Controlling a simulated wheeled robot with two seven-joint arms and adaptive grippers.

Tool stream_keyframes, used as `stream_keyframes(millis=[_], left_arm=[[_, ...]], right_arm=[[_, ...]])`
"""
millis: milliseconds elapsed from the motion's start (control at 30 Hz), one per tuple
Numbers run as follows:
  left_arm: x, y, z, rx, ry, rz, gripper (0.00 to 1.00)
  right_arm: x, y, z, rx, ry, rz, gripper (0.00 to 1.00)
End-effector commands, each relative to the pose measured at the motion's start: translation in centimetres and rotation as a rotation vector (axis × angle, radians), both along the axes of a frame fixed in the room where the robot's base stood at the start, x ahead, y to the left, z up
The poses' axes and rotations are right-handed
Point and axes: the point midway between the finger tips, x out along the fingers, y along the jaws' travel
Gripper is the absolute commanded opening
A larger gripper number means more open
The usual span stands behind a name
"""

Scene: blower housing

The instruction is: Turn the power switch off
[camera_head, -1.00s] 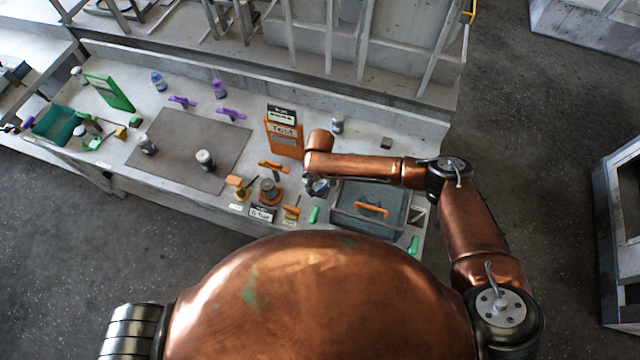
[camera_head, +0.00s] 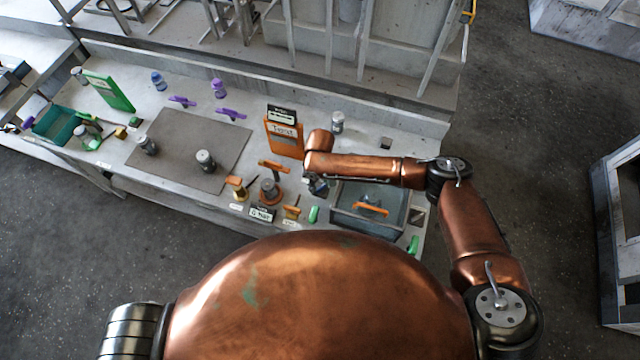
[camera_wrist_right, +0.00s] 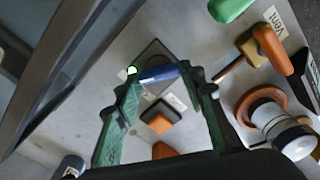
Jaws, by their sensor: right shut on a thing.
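The power switch shows in the right wrist view as a dark square plate (camera_wrist_right: 152,52) with a blue lever (camera_wrist_right: 160,73) across it. A small green light glows at the lever's left end. My right gripper (camera_wrist_right: 163,78) has its two green fingers on either side of the blue lever, shut on it near the fingertips. In the head view my right gripper (camera_head: 317,187) is small, just left of the grey bin, and it hides most of the switch there. My left gripper is in neither current view.
A grey bin (camera_head: 345,226) with an orange handle stands close to the right gripper. An orange sign (camera_head: 285,138) stands behind it. A grey and orange round part (camera_head: 270,189) and small handles lie to its left. A grey mat (camera_head: 180,125) lies further left.

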Motion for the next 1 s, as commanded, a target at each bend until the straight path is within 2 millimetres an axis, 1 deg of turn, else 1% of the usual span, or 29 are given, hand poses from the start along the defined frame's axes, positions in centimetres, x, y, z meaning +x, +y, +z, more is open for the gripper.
stream_keyframes(millis=[167,367,700,1000], left_arm=[[0.0,0.0,0.3,0.000,0.000,0.000,0.37],[0.1,0.0,1.0,0.000,-0.002,0.000,0.37],[0.3,0.0,2.4,0.000,-0.004,0.000,0.37],[0.4,0.0,3.0,0.000,-0.006,0.000,0.37]], right_arm=[[0.0,0.0,0.1,0.000,0.000,0.040,0.13],[-0.1,0.1,0.1,0.000,0.001,0.155,0.13],[-0.3,0.1,0.1,0.001,0.002,0.464,0.13],[-0.3,0.2,0.1,0.002,0.000,0.738,0.13]])
